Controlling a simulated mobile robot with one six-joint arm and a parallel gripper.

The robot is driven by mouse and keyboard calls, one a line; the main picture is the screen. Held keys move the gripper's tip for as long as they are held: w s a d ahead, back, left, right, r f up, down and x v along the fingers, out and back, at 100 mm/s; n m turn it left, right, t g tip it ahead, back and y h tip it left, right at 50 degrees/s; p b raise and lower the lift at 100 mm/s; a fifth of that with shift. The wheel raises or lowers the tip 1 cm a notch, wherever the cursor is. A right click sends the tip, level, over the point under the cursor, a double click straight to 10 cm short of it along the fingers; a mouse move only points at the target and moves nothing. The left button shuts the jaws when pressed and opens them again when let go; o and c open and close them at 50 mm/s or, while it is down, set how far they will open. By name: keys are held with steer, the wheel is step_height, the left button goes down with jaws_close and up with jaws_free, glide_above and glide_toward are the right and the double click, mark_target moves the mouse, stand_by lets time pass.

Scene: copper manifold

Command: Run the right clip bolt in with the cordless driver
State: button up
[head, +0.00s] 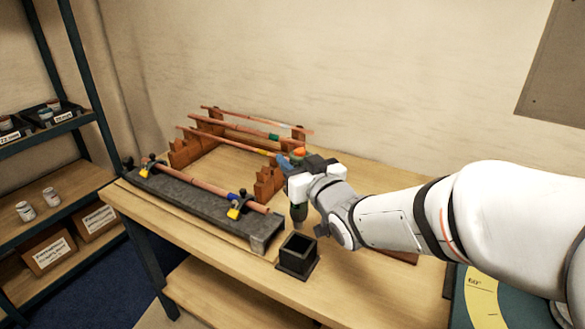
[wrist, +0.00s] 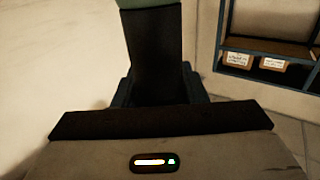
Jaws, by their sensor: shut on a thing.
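The right clip (head: 236,210) is yellow with a dark bolt or knob on top. It sits around a copper pipe with a blue band, near the right end of the dark grey rail (head: 190,201). My gripper (head: 296,168) is shut on the cordless driver (head: 298,212), whose dark lower part hangs upright to the right of the clip, apart from it. In the wrist view the driver's dark body (wrist: 155,50) stands between the fingers, with green at the top edge. The driver's tip and the bolt's seating cannot be made out.
A black square holder (head: 297,256) with an open top stands just below the driver. A second yellow clip (head: 146,171) is at the rail's left end. Brown wooden racks (head: 192,150) carry copper pipes behind the rail. Shelving (head: 50,130) stands at the left.

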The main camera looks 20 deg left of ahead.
mark_target(296, 149)
steer(key=shift+r+p, duration=1.25)
steer(key=shift+r, duration=2.1)
